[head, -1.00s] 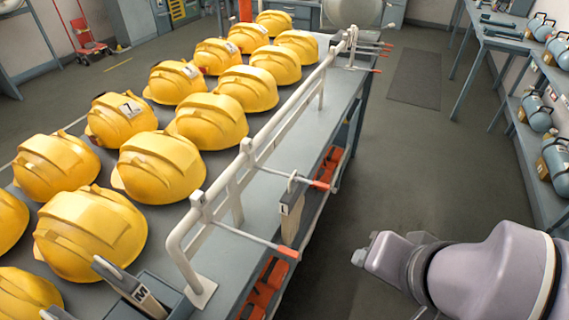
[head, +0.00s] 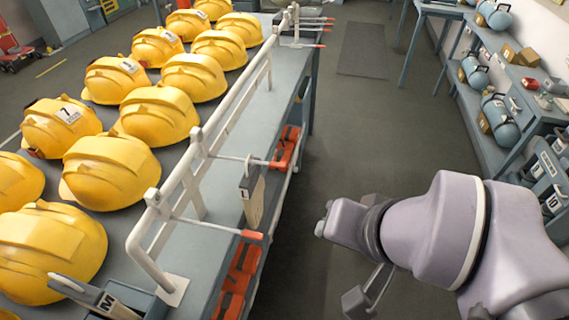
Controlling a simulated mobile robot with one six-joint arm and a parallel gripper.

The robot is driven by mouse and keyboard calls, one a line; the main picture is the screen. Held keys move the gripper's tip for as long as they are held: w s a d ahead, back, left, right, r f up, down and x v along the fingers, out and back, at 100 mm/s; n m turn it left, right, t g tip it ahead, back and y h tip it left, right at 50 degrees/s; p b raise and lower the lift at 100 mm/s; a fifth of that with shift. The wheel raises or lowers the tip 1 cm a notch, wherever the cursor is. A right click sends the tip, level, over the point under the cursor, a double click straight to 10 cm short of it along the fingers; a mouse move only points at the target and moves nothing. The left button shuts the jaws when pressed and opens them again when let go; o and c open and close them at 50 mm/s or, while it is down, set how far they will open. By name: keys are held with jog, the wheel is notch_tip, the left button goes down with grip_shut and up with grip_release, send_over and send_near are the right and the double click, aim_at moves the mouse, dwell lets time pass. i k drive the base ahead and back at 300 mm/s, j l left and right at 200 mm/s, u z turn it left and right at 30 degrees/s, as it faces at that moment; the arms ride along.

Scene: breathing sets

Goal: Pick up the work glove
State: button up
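I cannot make out a work glove in the head view. My arm (head: 435,235) reaches in from the lower right, over the floor aisle to the right of the helmet table. A dark jointed part with a small block shows below its near end. I cannot tell whether this is a finger of my gripper, or whether the gripper is open or shut. Nothing held shows.
Yellow helmets (head: 110,170) stand in rows on a grey table (head: 225,215) with a white rail (head: 200,150). Orange items (head: 237,285) lie beneath its edge. A shelf (head: 485,155) with blue-grey cylinders (head: 500,120) stands right. The aisle (head: 350,145) is clear.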

aim_at(251, 187)
jog(key=i+u, duration=0.1)
jog(key=u, duration=0.35)
jog(key=l+u, duration=0.1)
jog(key=u, duration=0.35)
jog(key=i+l+u, duration=0.1)
jog(key=u, duration=0.35)
jog(key=l+u, duration=0.15)
jog(key=u, duration=0.3)
jog(key=i+l+u, duration=0.1)
jog(key=u, duration=0.35)
jog(key=k+l, duration=0.05)
